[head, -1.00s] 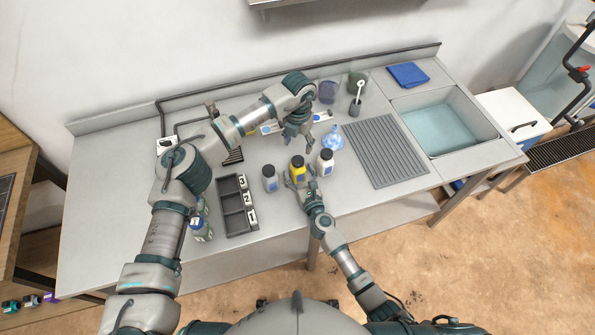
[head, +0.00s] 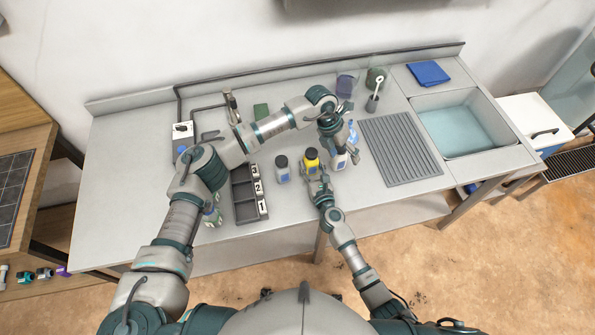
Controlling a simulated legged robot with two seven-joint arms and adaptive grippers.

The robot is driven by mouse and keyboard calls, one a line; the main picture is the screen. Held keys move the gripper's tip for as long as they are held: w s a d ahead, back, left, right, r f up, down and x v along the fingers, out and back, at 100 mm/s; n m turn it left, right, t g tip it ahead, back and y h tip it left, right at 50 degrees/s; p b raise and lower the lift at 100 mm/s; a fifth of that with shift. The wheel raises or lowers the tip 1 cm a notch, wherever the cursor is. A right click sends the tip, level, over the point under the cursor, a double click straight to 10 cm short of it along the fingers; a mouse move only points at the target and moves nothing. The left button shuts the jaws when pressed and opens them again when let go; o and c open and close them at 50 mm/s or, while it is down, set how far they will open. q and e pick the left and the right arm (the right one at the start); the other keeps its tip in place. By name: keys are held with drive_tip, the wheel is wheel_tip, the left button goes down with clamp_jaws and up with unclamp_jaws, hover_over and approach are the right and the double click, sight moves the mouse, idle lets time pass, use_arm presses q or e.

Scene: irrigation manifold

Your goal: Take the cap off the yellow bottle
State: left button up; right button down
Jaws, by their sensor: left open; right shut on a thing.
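The yellow bottle (head: 311,162) stands upright near the front edge of the counter with its dark cap (head: 312,152) on. My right gripper (head: 317,181) reaches in from the front and is shut on the yellow bottle low down. My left gripper (head: 337,142) is open and points down. In the picture it is to the right of the yellow bottle's cap, over a white bottle (head: 339,161) that it partly hides. Whether it touches that white bottle I cannot tell.
A grey bottle (head: 283,170) stands just left of the yellow one. A dark tray numbered 1 to 3 (head: 246,205) is farther left. A ribbed drain mat (head: 400,150) and a sink (head: 460,128) lie to the right. The counter's front right is clear.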

use_arm(q)
drive_tip(key=s+d+r+g+h, duration=0.25)
drive_tip(key=s+d+h, duration=0.35)
drive_tip(key=d, duration=0.4)
use_arm(e)
drive_tip(key=shift+d, duration=0.1)
use_arm(q)
wheel_tip(320, 180, up, 11)
drive_tip(key=s+d+n+t+h, duration=0.2)
drive_tip(key=n+t+h, duration=0.2)
drive_tip(key=n+h, duration=0.45)
use_arm(e)
drive_tip(key=shift+a, duration=0.2)
use_arm(q)
drive_tip(key=w+a+n+t+y, duration=0.3)
drive_tip(key=a+n+t, duration=0.4)
drive_tip(key=n+t, duration=0.25)
drive_tip(key=w+a+n+t+y, duration=0.3)
drive_tip(key=a+n+t, duration=0.45)
drive_tip(key=n, duration=0.35)
drive_tip(key=n+g+y, duration=0.5)
drive_tip(key=n+y, duration=0.3)
drive_tip(key=n, duration=0.1)
approach(309, 154)
drive_tip(key=x, duration=0.9)
drive_tip(key=shift+w+d+f, duration=0.1)
drive_tip(key=shift+w, duration=0.15)
